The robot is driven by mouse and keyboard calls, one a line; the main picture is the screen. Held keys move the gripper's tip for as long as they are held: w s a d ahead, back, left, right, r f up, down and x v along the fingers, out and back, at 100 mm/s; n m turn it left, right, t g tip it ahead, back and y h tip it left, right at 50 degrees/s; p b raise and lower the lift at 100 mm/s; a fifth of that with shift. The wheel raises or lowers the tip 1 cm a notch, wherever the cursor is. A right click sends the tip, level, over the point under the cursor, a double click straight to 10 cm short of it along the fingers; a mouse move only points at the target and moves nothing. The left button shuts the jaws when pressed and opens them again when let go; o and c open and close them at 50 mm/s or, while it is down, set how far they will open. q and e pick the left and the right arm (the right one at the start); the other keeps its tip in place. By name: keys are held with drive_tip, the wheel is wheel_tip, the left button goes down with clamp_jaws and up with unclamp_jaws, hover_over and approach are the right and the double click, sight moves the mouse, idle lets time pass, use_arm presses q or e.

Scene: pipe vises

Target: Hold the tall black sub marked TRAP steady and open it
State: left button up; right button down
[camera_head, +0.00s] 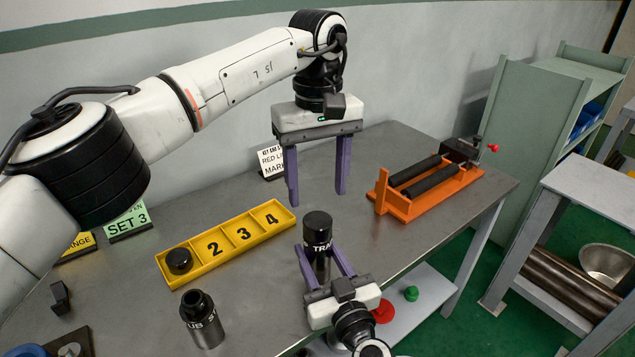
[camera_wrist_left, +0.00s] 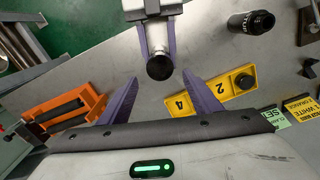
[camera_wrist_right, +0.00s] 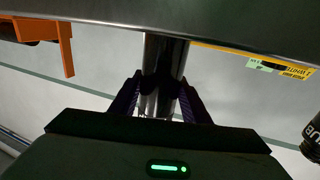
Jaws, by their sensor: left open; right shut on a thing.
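The tall black sub marked TRAP (camera_head: 318,228) stands upright near the table's front edge; its letters are partly hidden. My right gripper (camera_head: 319,250) is shut on its body from the front, one finger on each side. In the right wrist view the sub's shiny body (camera_wrist_right: 165,60) stands between the fingers. My left gripper (camera_head: 316,196) is open and empty, pointing down above the table behind the sub. In the left wrist view the sub's round black top (camera_wrist_left: 160,67) shows beyond the open fingers (camera_wrist_left: 160,90), apart from them.
A yellow tray (camera_head: 262,234) marked 2, 3, 4 holds a black cap (camera_head: 179,261) at its left end. A second black sub (camera_head: 203,322) stands at front left. An orange vise (camera_head: 430,190) with dark rollers stands at right. Sign cards (camera_head: 128,224) stand along the back.

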sight(318, 220)
use_arm(q)
drive_tip(key=m, duration=0.6)
drive_tip(key=shift+f, duration=4.05)
